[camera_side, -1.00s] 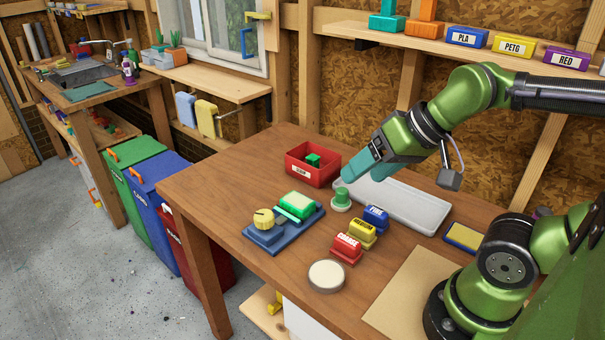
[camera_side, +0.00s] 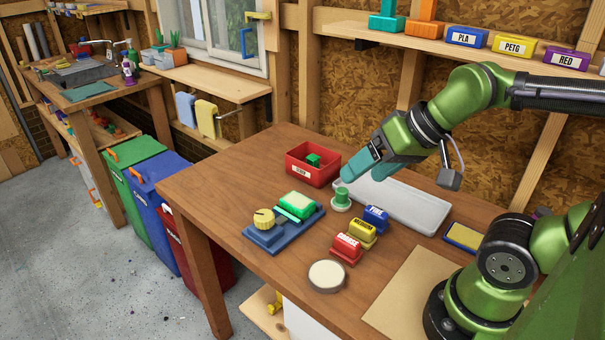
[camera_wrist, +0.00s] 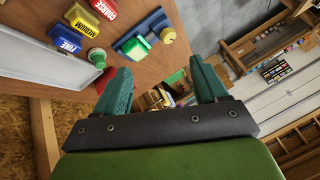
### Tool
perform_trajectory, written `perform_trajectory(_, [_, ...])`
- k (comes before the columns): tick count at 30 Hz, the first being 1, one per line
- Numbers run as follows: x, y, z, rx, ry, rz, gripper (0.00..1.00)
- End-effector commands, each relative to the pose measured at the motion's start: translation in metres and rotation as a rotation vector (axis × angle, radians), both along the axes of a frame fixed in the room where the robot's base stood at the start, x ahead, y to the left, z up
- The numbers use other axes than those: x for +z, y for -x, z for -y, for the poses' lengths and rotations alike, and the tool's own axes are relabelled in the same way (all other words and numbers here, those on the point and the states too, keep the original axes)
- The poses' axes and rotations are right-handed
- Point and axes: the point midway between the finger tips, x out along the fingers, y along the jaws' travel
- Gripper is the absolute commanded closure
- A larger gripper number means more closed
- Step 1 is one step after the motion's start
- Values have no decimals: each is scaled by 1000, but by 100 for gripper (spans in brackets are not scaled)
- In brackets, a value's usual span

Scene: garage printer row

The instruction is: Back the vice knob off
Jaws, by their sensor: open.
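The vice (camera_side: 252,238) has a dark blue base and lies on the wooden workbench, left of the middle. Its ribbed yellow knob (camera_side: 264,219) is at the left end. A bright green block (camera_side: 297,204) sits at the other end, with a pale green bar beside it. The knob also shows in the wrist view (camera_wrist: 168,35), at the top right of the vice. My gripper (camera_side: 357,172) has teal fingers and hangs above the bench, behind and to the right of the vice, apart from it. In the wrist view its fingers (camera_wrist: 162,84) are spread with nothing held between them.
A green peg on a pale disc (camera_side: 341,200) stands below my fingers. A red bin (camera_side: 306,170) and a pale tray (camera_side: 405,205) are behind. Red (camera_side: 346,249), yellow (camera_side: 362,233) and blue (camera_side: 375,219) labelled blocks stand right of the vice. A round disc (camera_side: 327,275) lies in front.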

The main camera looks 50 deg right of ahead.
Motion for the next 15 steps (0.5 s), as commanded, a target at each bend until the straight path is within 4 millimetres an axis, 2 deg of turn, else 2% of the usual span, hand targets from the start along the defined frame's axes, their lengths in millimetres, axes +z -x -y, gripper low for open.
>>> perform_trajectory(4, [-11,-3,-6,26,-3,-49,25])
perform_trajectory(7, [-14,-20,-11,51,-9,-105,25])
perform_trajectory(11, [-13,-58,-18,3,-54,-228,25])
perform_trajectory(15, [-17,-104,-24,-171,-117,-384,25])
